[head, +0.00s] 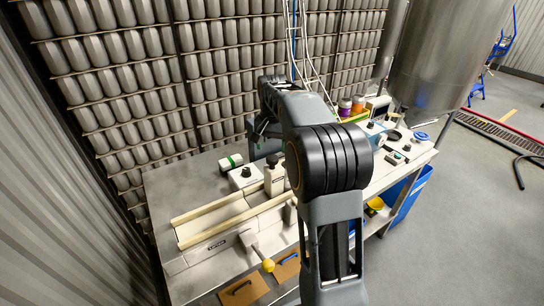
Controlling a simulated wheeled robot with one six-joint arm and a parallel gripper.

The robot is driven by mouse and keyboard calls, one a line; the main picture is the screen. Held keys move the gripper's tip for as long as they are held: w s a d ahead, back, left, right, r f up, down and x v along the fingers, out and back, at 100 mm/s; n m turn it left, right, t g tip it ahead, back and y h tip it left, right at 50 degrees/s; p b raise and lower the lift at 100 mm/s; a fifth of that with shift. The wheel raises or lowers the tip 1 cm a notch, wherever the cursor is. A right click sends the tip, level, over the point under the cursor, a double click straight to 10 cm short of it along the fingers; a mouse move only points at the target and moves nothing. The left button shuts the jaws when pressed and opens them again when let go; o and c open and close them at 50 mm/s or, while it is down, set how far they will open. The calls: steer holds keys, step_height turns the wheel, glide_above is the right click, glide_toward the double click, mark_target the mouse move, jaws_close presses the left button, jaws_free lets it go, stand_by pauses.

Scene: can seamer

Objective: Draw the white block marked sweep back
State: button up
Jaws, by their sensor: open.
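I cannot read the word sweep on anything, so I cannot tell for sure which white block bears it. One upright white block (275,180) with a black knob and a small dark label stands at the end of the cream-railed channel (212,222). A lower white block (244,179) with a black knob sits just left of it. My gripper (262,140) is at the far end of my arm, above the back of the bench and behind these blocks in the picture. Its fingers are small and mostly hidden by my arm, and I see nothing held.
A lever with a yellow ball (268,265) sticks out at the bench front. Jars (345,104) and small items fill the right end. A blue bin (408,195) stands below. The bench's left corner is clear.

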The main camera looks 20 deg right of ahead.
mark_target(272, 157)
steer(key=shift+f, duration=2.45)
steer(key=shift+c, duration=0.5)
